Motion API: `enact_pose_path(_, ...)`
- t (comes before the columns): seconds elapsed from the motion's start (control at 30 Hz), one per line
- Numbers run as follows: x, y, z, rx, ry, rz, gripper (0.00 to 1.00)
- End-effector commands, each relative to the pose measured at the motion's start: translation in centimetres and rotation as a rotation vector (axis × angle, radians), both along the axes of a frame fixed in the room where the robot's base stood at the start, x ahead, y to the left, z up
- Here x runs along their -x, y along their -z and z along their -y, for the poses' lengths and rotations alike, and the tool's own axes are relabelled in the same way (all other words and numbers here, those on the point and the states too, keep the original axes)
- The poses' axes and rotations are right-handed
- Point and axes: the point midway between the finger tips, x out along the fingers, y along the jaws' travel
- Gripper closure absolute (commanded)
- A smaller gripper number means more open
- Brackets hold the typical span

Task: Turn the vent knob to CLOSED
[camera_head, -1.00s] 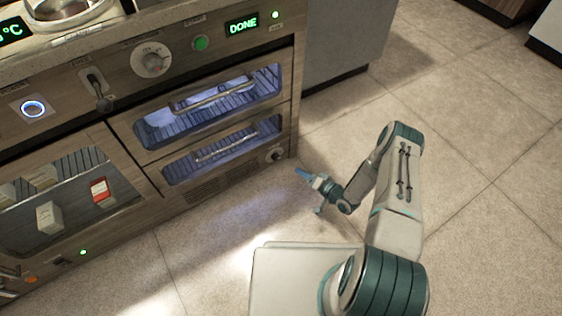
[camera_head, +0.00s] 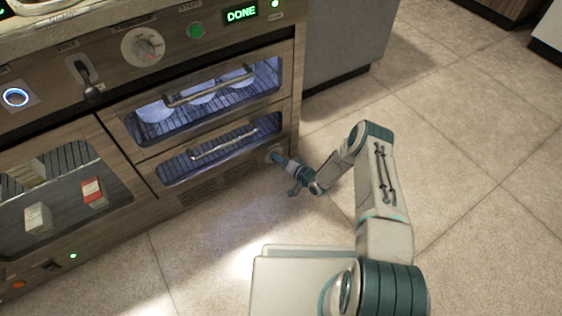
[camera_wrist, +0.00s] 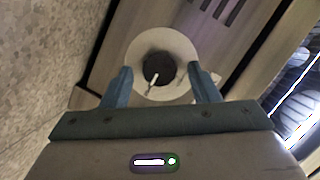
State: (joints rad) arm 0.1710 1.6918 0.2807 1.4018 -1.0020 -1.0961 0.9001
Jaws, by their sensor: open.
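The vent knob is a dark round knob (camera_wrist: 158,68) with a white pointer line, on a pale round plate (camera_wrist: 137,48) on the wooden cabinet front, in the wrist view. In the head view the knob's plate (camera_head: 275,152) shows at the lower right of the oven front, partly hidden by my gripper. My gripper (camera_head: 281,158) is open in front of the knob. In the wrist view its two blue fingers (camera_wrist: 160,84) stand left and right of the knob, apart from it as far as I can see. I cannot read any label beside the knob.
Two oven drawers with bar handles, the upper (camera_head: 205,95) and the lower (camera_head: 222,148), sit left of the knob. A larger dial (camera_head: 143,47), a lever (camera_head: 87,78) and a green button (camera_head: 196,31) are above. The tiled floor (camera_head: 480,140) to the right is clear.

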Motion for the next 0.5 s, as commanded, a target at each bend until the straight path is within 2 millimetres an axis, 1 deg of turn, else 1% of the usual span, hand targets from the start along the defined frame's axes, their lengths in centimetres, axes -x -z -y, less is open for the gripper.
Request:
enact_pose_path(0.2, -0.06, -0.04, -0.03, 0.000, 0.000, 0.000, 0.45)
enact_pose_path(0.23, -0.06, -0.04, -0.03, 0.000, 0.000, 0.000, 0.48)
enact_pose_path(0.27, -0.05, -0.04, -0.02, 0.000, 0.000, 0.000, 0.56)
enact_pose_path(0.3, -0.05, -0.04, -0.02, 0.000, 0.000, 0.000, 0.67)
enact_pose_path(0.37, -0.04, -0.03, -0.01, 0.000, 0.000, 0.000, 0.84)
enact_pose_path(0.4, -0.04, -0.03, -0.01, 0.000, 0.000, 0.000, 0.90)
enact_pose_path(0.47, -0.05, -0.03, 0.34, 0.000, 0.001, 0.000, 0.90)
enact_pose_path(0.5, -0.04, -0.02, 0.20, 0.001, 0.001, 0.000, 0.89)
